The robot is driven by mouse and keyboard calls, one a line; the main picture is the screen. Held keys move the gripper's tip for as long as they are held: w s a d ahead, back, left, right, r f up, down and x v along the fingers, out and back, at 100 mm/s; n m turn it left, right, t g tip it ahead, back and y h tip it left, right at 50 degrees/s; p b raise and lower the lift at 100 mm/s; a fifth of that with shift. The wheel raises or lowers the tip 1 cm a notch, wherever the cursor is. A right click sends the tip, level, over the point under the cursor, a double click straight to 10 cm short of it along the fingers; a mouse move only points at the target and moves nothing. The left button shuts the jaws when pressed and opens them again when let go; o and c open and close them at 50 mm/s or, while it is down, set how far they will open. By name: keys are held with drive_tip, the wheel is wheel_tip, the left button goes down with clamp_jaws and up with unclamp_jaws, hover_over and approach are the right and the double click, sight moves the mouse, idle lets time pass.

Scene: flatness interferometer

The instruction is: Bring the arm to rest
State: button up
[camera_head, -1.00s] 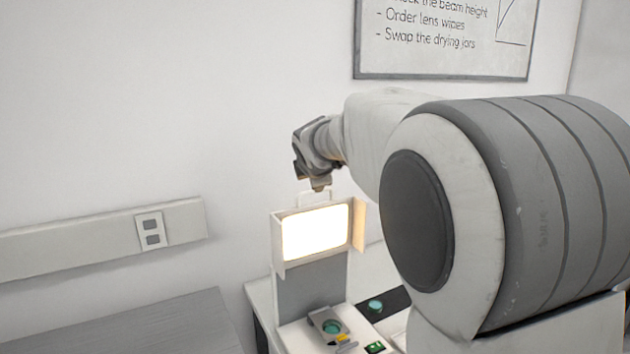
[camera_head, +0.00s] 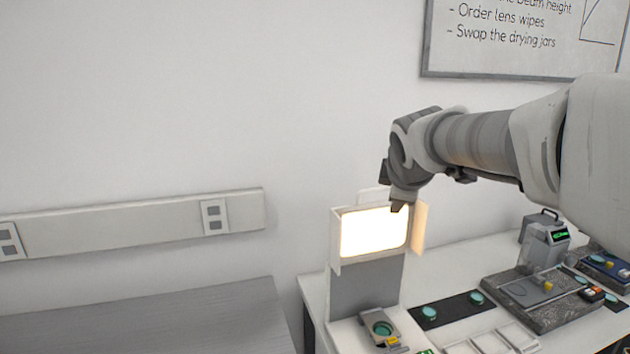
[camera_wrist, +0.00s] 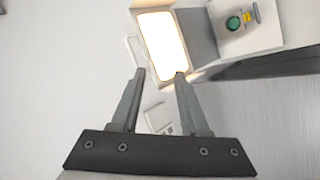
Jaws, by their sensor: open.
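My gripper (camera_head: 400,203) hangs at the end of my arm in the head view, at the top right part of the lit panel (camera_head: 374,233). I cannot tell how far apart in depth they are. In the wrist view my gripper (camera_wrist: 159,74) has its two fingers spread with nothing between them. The bright panel (camera_wrist: 162,47) shows just beyond the fingertips there. Below the panel in the head view, a small holder with a green disc (camera_head: 382,328) sits on the instrument's base; it also shows in the wrist view (camera_wrist: 234,23).
A white bench carries a dark mat (camera_head: 452,310) with green discs, a grey stone plate (camera_head: 545,312), a metal device with a green display (camera_head: 545,247) and a blue unit (camera_head: 606,268). A grey table (camera_head: 150,320) at the left is bare. A whiteboard (camera_head: 520,38) hangs behind.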

drive_tip(key=s+a+f+m+g, duration=0.1)
drive_tip(key=s+f+m, duration=0.3)
drive_tip(key=s, duration=0.5)
drive_tip(key=s+a+f+m+g+y, duration=0.1)
drive_tip(key=s+f+m, duration=0.3)
drive_tip(key=s, duration=0.6)
drive_tip(key=s+f+m+g, duration=0.2)
drive_tip(key=s+f+m, duration=0.2)
drive_tip(key=s, duration=0.5)
drive_tip(key=shift+s+a+m+y, duration=0.35)
drive_tip(key=shift+a+m+y, duration=0.05)
drive_tip(key=shift+m, duration=0.7)
